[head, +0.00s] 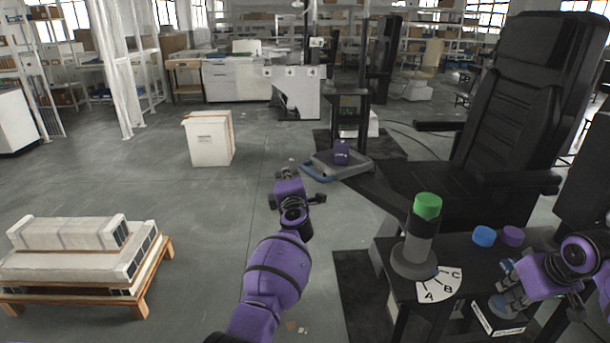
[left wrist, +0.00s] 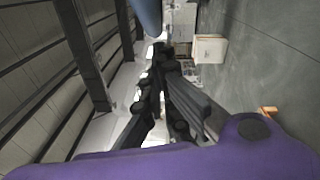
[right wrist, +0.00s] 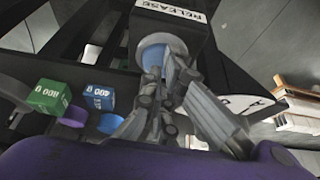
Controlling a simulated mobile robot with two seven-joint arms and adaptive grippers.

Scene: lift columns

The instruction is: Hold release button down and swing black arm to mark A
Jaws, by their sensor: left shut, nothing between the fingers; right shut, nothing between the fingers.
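A box labelled RELEASE (right wrist: 182,12) carries a round blue-grey button (right wrist: 155,48) in the right wrist view. The box (head: 497,320) stands low at the right in the head view. My right gripper (right wrist: 165,78) is shut and empty, its fingertips at the button; I cannot tell whether it is pressed. A white dial (head: 440,286) marked A, B and C lies by the round base (head: 415,262) of a grey column with a green cap (head: 428,205). I cannot clearly pick out the black arm. My left gripper (head: 291,175) is shut and empty, well left of the column.
Blue (head: 484,236) and purple (head: 513,236) pieces lie on the dark stand behind my right gripper. A black chair (head: 515,110) stands beyond it. A blue-handled tray (head: 325,168) holds a purple block (head: 341,152). A pallet (head: 140,300) is at left.

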